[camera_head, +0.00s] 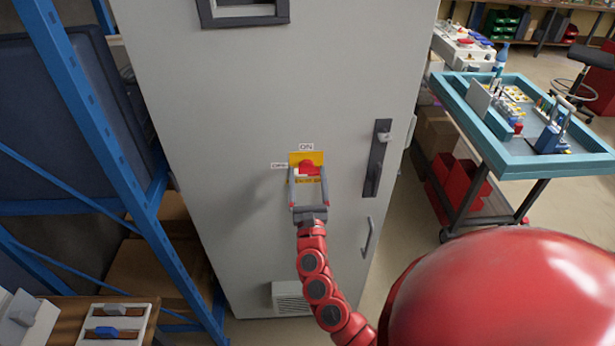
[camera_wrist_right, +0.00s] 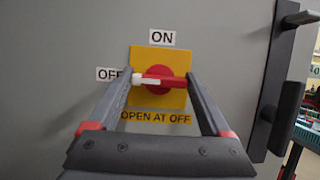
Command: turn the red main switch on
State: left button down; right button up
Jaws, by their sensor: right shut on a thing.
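The red main switch (camera_head: 309,166) sits on a yellow plate (camera_head: 293,158) on the front of a tall grey cabinet (camera_head: 250,110). In the right wrist view, its red handle (camera_wrist_right: 160,82) lies horizontal, with the white tip pointing left to the OFF label (camera_wrist_right: 109,74). The ON label (camera_wrist_right: 162,38) is above the plate. My right gripper (camera_head: 308,173) is shut on the red handle, one finger at each end of it. The gripper also shows in the wrist view (camera_wrist_right: 160,85). My left gripper is not in view.
A dark door latch (camera_head: 375,160) and a grey handle (camera_head: 369,238) are on the cabinet right of the switch. A blue shelf frame (camera_head: 85,90) stands at left. A teal-topped cart (camera_head: 560,165) stands at right.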

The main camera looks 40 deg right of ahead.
jog(key=shift+m, duration=0.3)
jog(key=shift+a+m+g+h+b, duration=0.1)
jog(key=shift+m+g+h+b, duration=0.35)
jog(key=shift+m+g+b, duration=2.15)
jog(key=shift+d+m+g+h+b, duration=0.15)
jog(key=shift+m+h+b, duration=0.4)
jog(key=shift+m, duration=4.1)
jog(key=shift+a+m+g+h+b, duration=0.15)
jog(key=shift+m+g+h+b, duration=0.25)
jog(key=shift+m+g+b, duration=2.2)
jog(key=shift+r+m+t+p, duration=0.1)
jog(key=shift+m+t+p, duration=0.8)
jog(key=shift+m+t, duration=0.2)
